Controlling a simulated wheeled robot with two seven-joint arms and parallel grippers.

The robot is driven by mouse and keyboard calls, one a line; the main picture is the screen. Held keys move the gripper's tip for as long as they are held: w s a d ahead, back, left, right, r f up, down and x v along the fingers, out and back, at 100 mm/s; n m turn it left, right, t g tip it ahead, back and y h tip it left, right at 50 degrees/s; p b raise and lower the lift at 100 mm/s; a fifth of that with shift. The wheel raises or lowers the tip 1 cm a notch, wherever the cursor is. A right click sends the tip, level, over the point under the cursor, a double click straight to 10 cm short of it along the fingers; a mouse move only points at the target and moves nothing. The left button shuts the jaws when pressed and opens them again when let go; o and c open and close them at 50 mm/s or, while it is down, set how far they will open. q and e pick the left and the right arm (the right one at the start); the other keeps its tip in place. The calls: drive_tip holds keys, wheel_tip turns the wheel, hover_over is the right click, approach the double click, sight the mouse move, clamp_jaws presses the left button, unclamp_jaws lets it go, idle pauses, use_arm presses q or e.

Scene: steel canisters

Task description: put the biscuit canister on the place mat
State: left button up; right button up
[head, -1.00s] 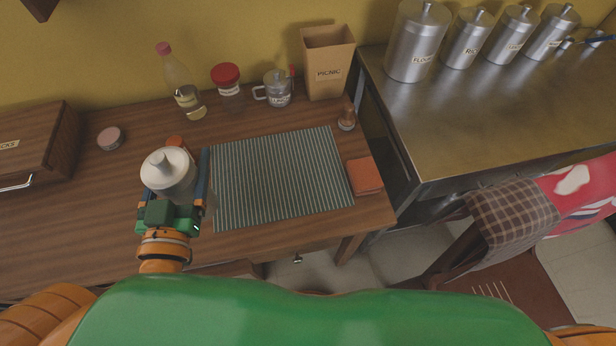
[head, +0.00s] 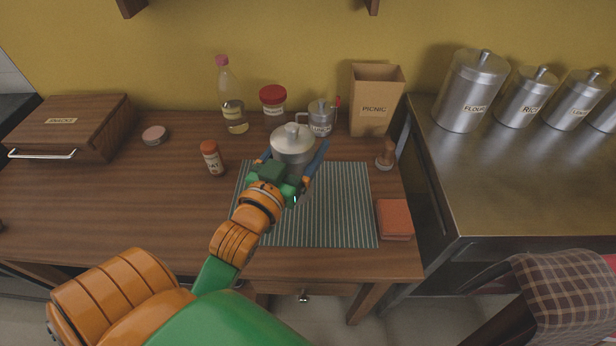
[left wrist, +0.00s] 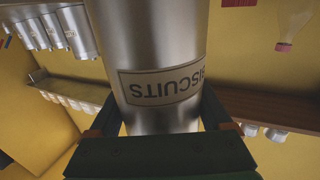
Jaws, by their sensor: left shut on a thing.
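The biscuit canister (head: 293,140) is a steel cylinder with a knobbed lid. Its BISCUITS label (left wrist: 160,84) shows upside down in the left wrist view. My left gripper (head: 292,158) is shut on it, one finger on each side. The striped place mat (head: 335,215) lies on the wooden counter. My right gripper is not in view.
Behind the mat stand a bottle (head: 232,100), a red-lidded jar (head: 273,105), a glass mug (head: 320,118) and a PICNIC box (head: 374,105). A shaker (head: 211,158) is left of the mat. A small wooden-topped shaker (head: 385,155) and orange napkins (head: 394,218) are right.

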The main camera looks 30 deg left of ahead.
use_arm(q)
drive_tip(key=w+a+f+b, duration=0.1)
drive_tip(key=w+f, duration=0.3)
drive_tip(key=f, duration=0.5)
drive_tip(key=shift+w+a+b, duration=0.35)
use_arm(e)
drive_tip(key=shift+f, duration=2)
use_arm(q)
drive_tip(key=shift+f, duration=0.2)
drive_tip(key=o, duration=1.2)
drive_tip(key=shift+o, duration=0.2)
drive_tip(key=s, duration=0.3)
drive_tip(key=s+d, duration=0.1)
drive_tip(key=s, duration=0.6)
drive_tip(key=shift+s+d+b, duration=0.35)
drive_tip(key=shift+b, duration=0.05)
drive_tip(key=shift+s+d+r, duration=0.1)
drive_tip(key=shift+s+r, duration=0.1)
drive_tip(key=shift+s, duration=0.45)
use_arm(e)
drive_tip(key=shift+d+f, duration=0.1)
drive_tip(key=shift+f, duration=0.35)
